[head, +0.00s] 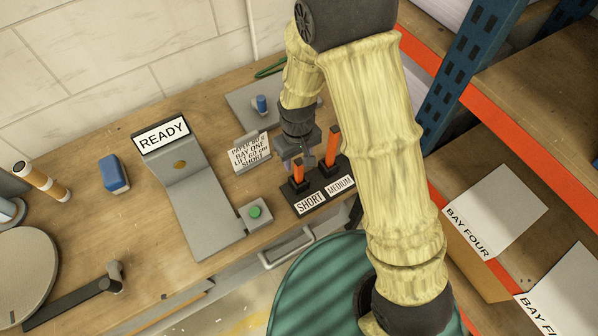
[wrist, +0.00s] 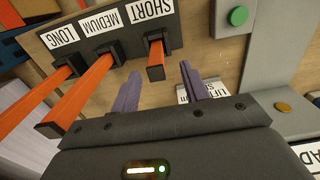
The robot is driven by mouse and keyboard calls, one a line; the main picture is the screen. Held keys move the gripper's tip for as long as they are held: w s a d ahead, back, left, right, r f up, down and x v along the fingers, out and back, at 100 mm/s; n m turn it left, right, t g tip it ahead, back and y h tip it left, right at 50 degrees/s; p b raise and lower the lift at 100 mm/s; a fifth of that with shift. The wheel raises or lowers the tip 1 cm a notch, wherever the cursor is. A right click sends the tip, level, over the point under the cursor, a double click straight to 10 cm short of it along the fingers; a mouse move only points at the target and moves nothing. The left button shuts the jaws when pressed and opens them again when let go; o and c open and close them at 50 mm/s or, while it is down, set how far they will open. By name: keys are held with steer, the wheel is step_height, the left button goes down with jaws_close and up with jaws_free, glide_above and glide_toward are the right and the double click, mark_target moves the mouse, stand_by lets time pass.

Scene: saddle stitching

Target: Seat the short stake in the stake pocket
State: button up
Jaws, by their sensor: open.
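The short stake (head: 298,172) is orange and stands upright in the black rack behind the SHORT label; it also shows in the wrist view (wrist: 156,60). My gripper (head: 297,162) is just above it, pointing down. In the wrist view my gripper's purple fingers (wrist: 159,69) are open, with the stake's free end appearing between their tips. I see no contact, and the depth between them is unclear. A dark socket (wrist: 155,37) surrounds the stake's base. I cannot tell which part is the stake pocket.
The medium stake (head: 332,146) stands close to the right, and the long stake (wrist: 30,97) is beyond it. A paper sign (head: 250,153) and a green button box (head: 254,212) are close by. A grey READY stand (head: 196,205) is left.

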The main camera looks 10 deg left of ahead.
mark_target(299, 170)
steer(key=shift+f, duration=1.1)
steer(key=shift+w+d+f+p, duration=0.15)
steer(key=shift+f+p, duration=0.4)
steer(key=shift+f, duration=0.45)
steer(key=shift+w+d+f+p, duration=0.15)
steer(key=shift+f+p, duration=0.35)
steer(key=shift+f, duration=0.45)
steer(key=shift+a+f, duration=0.1)
steer(key=shift+f, duration=0.55)
jaws_close()
